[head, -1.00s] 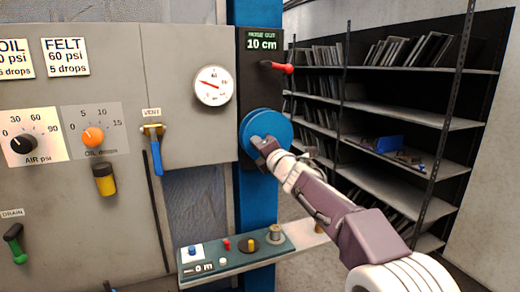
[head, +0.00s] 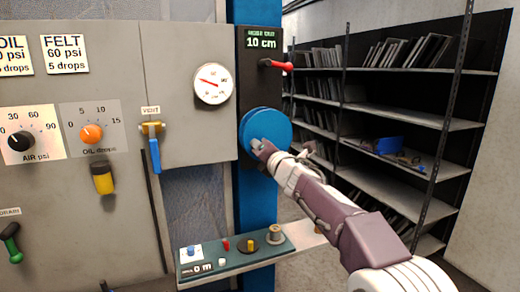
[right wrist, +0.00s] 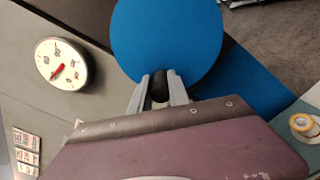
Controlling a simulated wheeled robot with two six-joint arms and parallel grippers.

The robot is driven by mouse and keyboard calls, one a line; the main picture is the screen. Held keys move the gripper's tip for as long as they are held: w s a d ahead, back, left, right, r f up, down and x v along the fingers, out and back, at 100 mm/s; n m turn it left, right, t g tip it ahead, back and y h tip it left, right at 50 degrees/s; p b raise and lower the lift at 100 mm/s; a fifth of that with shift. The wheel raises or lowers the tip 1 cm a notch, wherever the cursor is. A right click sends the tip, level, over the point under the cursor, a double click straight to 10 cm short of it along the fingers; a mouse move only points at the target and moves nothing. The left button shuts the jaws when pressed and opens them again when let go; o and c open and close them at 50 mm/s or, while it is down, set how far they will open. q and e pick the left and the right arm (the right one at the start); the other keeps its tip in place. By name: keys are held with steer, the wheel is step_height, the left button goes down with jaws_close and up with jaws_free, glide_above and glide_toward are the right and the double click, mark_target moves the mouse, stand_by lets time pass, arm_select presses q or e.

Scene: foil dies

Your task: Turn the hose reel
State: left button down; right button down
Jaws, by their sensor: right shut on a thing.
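The blue round hose reel (head: 268,126) is mounted on a dark plate on the blue post, under a display that reads 10 cm (head: 262,43). It fills the top middle of the right wrist view (right wrist: 168,35). My right gripper (head: 257,148) is at the lower left part of the reel's face. In the right wrist view its fingers (right wrist: 160,88) are shut on a small dark handle (right wrist: 160,86) at the reel's edge. My left gripper is not in view.
A red lever (head: 276,66) sits above the reel. A round gauge (head: 213,84) and a blue-handled vent valve (head: 154,150) are on the grey panel to the left. A small shelf (head: 236,257) with several small items juts out below. Dark shelving (head: 400,110) stands behind on the right.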

steer(key=c, duration=1.2)
jaws_free()
steer(key=shift+c, duration=0.2)
steer(key=shift+s+f, duration=0.1)
steer(key=shift+s, duration=0.15)
steer(key=b+v, duration=0.2)
steer(key=v, duration=0.6)
steer(key=shift+s+d, duration=0.15)
steer(key=shift+s, duration=0.1)
